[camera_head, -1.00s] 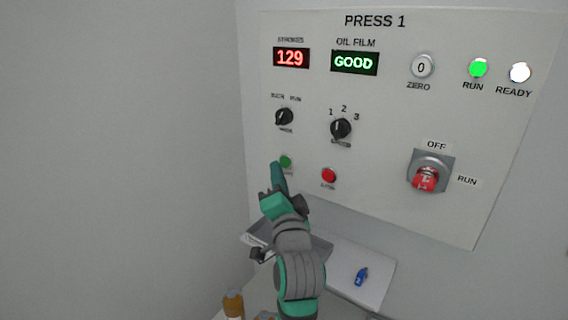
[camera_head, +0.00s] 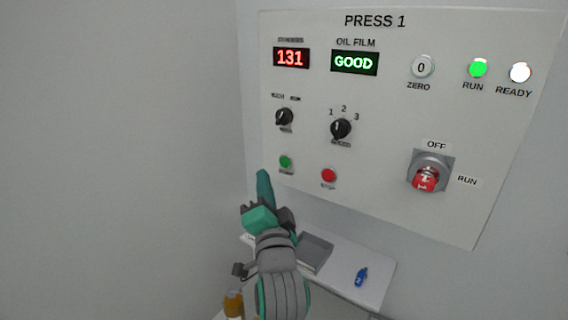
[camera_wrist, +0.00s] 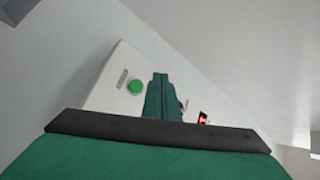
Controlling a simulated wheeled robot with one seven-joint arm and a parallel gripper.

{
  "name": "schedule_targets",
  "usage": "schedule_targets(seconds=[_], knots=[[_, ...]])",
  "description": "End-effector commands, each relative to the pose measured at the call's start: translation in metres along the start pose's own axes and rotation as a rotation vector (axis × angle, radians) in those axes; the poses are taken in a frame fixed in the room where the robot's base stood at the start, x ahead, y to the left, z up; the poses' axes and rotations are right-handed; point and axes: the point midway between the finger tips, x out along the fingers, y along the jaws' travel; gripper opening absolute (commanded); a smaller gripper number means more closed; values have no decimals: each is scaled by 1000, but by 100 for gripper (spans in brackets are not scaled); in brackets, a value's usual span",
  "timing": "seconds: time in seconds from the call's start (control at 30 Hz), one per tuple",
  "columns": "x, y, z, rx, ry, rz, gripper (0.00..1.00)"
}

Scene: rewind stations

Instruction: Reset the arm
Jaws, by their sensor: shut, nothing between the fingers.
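My gripper (camera_head: 264,186) is shut and empty, its green fingers pointing up in front of the lower left edge of the press panel (camera_head: 385,200). In the head view it is just left of and below the green button (camera_head: 285,162), apart from it. In the wrist view my closed fingers (camera_wrist: 161,95) stand to the right of the green button (camera_wrist: 136,87). The red button (camera_head: 328,175) is to the right of the green one.
The panel shows strokes 131 (camera_head: 291,58), oil film GOOD (camera_head: 354,62), a lit green RUN lamp (camera_head: 478,68) and a white READY lamp (camera_head: 520,73). The red switch (camera_head: 425,180) points to RUN. Below, a shelf (camera_head: 345,262) holds a grey tray (camera_head: 315,252) and a blue item (camera_head: 361,277).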

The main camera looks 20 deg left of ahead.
Motion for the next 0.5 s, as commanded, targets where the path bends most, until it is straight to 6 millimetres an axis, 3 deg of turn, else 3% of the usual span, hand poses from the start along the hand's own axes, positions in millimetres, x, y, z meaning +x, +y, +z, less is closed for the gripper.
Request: schedule_targets(seconds=[0.5], knots=[[-2, 6, 2, -4, 1, 6, 0]])
